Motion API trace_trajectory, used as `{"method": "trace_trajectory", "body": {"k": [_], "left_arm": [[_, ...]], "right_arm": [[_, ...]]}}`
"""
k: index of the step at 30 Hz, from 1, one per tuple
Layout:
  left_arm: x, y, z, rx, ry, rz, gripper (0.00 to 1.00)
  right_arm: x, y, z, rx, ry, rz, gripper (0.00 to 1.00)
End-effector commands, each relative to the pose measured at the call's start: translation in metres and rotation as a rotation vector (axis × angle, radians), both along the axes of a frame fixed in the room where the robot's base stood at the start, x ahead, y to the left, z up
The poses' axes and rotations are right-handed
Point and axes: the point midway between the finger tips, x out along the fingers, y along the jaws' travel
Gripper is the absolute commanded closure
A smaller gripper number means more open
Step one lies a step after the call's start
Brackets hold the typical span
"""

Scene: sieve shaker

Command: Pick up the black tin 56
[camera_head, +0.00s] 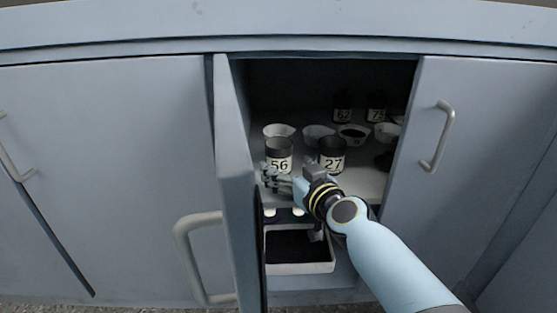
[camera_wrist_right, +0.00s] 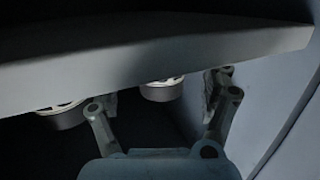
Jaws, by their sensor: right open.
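The black tin 56 (camera_head: 279,155) stands upright at the front left of the shelf inside the open cabinet, its white label facing out. My right gripper (camera_head: 270,181) is open at the shelf's front edge, just below and in front of the tin. No contact with the tin can be made out. In the right wrist view the two fingers of my right gripper (camera_wrist_right: 163,95) are spread apart, with nothing clearly held between them. The tin cannot be identified there. My left gripper is not in view.
Tin 27 (camera_head: 332,155) stands right of tin 56. White bowls (camera_head: 279,131) and tins 62 (camera_head: 343,108) and 75 (camera_head: 376,108) are behind. The open cabinet door (camera_head: 233,190) borders the left. A white tray (camera_head: 299,268) sits below. The shelf edge (camera_wrist_right: 160,62) crosses the wrist view.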

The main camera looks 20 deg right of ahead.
Motion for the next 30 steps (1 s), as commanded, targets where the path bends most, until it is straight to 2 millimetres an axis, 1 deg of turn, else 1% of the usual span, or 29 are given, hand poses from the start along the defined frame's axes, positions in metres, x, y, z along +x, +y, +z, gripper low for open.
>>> {"method": "trace_trajectory", "body": {"k": [10, 13, 19, 30], "left_arm": [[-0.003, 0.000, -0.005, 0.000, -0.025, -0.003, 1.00], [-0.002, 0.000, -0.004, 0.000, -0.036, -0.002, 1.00], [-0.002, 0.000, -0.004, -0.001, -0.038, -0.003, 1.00], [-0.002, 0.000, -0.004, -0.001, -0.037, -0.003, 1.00]], "right_arm": [[0.046, 0.006, -0.007, 0.001, 0.000, -0.001, 0.18], [0.051, 0.006, -0.008, 0.001, 0.001, -0.001, 0.18], [0.052, 0.006, -0.008, 0.001, 0.001, -0.001, 0.18], [0.051, 0.006, -0.008, 0.001, 0.001, -0.001, 0.66]]}}
